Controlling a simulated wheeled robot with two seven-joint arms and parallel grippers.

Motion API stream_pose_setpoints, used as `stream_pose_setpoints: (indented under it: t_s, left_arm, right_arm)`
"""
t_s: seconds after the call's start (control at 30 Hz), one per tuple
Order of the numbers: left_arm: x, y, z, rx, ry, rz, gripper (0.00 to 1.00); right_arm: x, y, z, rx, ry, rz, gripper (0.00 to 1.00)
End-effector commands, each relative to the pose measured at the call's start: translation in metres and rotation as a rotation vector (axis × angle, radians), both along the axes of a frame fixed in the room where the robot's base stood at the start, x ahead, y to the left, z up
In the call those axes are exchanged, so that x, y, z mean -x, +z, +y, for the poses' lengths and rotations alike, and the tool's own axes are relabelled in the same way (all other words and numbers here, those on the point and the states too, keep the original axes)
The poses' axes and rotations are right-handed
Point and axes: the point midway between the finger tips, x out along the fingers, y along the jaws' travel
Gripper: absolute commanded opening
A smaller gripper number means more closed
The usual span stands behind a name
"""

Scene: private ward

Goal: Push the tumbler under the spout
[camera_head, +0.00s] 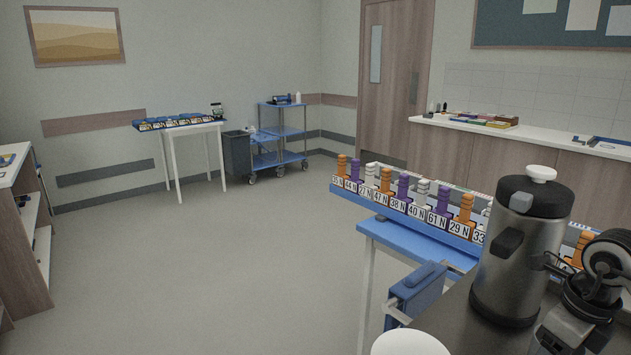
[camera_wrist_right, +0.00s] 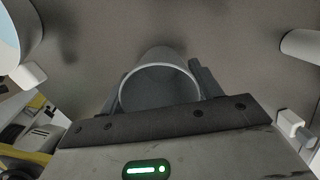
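A steel vacuum flask (camera_head: 515,275) with a black lid and a white knob stands upright on the dark worktop at right in the head view. In the head view my dark right wrist is beside the flask and the tumbler cannot be made out. My left gripper is not in view.
A white round object (camera_head: 410,344) is cut off at the bottom edge of the head view. A blue box (camera_head: 415,292) is at the worktop's left edge. A rack of numbered holders (camera_head: 410,207) stands behind the flask. White rounded objects flank the right wrist view.

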Motion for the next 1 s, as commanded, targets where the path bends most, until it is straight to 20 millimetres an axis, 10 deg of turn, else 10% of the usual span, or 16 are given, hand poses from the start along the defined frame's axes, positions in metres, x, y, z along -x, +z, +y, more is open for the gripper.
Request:
stream_pose_setpoints:
  t_s: [1.0]
  left_arm:
    - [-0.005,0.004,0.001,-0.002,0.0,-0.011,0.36]
  right_arm:
    - [-0.017,0.0,0.01,-0.001,-0.001,-0.001,0.32]
